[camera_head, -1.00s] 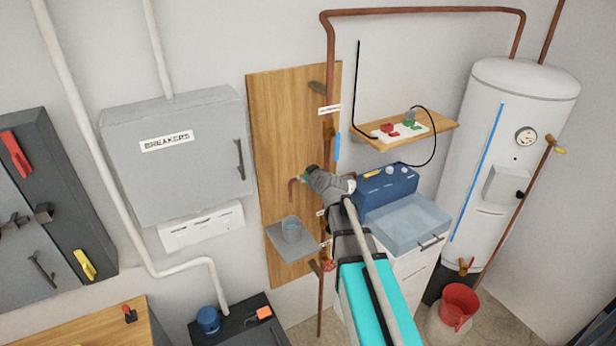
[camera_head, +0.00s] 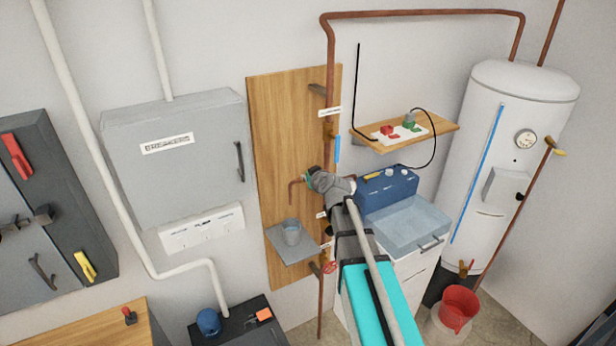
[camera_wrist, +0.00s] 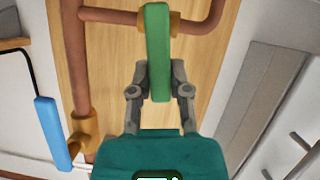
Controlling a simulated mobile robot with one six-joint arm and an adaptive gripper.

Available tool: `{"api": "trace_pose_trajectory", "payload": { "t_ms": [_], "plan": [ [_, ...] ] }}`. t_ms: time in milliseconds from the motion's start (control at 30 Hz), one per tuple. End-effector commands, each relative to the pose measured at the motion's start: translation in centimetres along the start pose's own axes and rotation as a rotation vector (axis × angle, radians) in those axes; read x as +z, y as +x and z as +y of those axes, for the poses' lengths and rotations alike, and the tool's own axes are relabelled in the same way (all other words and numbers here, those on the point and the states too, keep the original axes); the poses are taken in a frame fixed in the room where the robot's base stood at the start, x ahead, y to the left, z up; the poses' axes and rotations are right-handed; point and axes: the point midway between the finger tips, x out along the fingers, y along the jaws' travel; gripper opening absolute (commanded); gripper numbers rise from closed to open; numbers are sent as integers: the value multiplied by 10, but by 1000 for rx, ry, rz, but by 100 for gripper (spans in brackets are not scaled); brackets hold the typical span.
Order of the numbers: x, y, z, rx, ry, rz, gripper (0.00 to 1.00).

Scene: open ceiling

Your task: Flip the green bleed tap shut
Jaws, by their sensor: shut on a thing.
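The green bleed tap's lever (camera_wrist: 157,45) lies along the middle of the wrist view, crossing a brass fitting on the short copper branch pipe (camera_wrist: 115,16). My gripper (camera_wrist: 158,72) has one finger on each side of the lever's near end and is shut on it. In the head view my gripper (camera_head: 315,178) is at the branch pipe on the wooden board (camera_head: 276,120). It hides most of the tap there, and only a little green shows.
A blue lever (camera_head: 337,147) sits higher on the vertical copper pipe (camera_head: 330,60). A grey shelf (camera_head: 290,252) with a small bucket (camera_head: 292,232) is below the tap. A red valve wheel (camera_head: 330,267) is lower, and a blue box (camera_head: 388,190) stands to the right.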

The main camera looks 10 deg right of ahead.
Motion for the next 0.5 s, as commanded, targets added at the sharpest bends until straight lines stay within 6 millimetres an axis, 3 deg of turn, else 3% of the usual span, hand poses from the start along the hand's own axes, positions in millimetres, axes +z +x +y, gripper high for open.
{"api": "trace_pose_trajectory", "payload": {
  "t_ms": [233,500],
  "plan": [
    [1,1,9,-62,150,-1,0],
    [1,0,9,-79,188,-1,0]
  ]
}}
